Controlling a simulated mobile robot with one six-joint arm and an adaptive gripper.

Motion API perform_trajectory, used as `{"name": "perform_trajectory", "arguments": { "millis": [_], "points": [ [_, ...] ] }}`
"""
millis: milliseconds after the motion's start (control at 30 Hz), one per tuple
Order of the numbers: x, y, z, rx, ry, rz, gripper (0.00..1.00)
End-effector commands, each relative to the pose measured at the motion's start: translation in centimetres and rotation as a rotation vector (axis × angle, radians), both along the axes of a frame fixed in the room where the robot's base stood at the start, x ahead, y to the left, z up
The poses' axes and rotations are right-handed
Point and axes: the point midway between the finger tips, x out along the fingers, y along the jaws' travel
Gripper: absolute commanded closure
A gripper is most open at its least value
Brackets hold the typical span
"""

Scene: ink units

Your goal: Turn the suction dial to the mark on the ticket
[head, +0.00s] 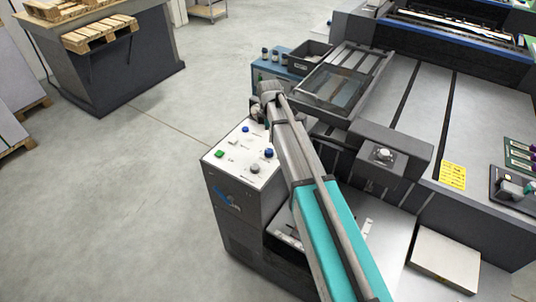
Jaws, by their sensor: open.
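Which control is the suction dial I cannot tell, as the labels are too small to read. A round light knob (382,154) sits on a dark grey block of the machine, right of my arm. The white-topped control panel (231,164) left of my arm carries several blue, green and grey knobs or buttons. A yellow printed sheet (453,175), possibly the ticket, lies on the machine at right; its mark is not readable. My gripper (256,107) is at the far end of my arm, above the panel's back edge. It is open and looks empty, its fingertips small and partly hidden.
A dark open tray (310,57) and a clear-covered frame (334,88) are behind my gripper. A pale flat block (445,262) lies at lower right. Small items sit at the right edge.

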Motion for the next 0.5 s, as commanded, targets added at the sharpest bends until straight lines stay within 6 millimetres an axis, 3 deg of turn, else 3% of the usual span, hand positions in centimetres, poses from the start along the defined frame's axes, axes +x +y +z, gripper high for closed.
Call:
{"name": "perform_trajectory", "arguments": {
  "millis": [500],
  "points": [
    [0.0, -0.1, -4.5, 0.000, 0.000, -0.001, 0.13]
  ]
}}
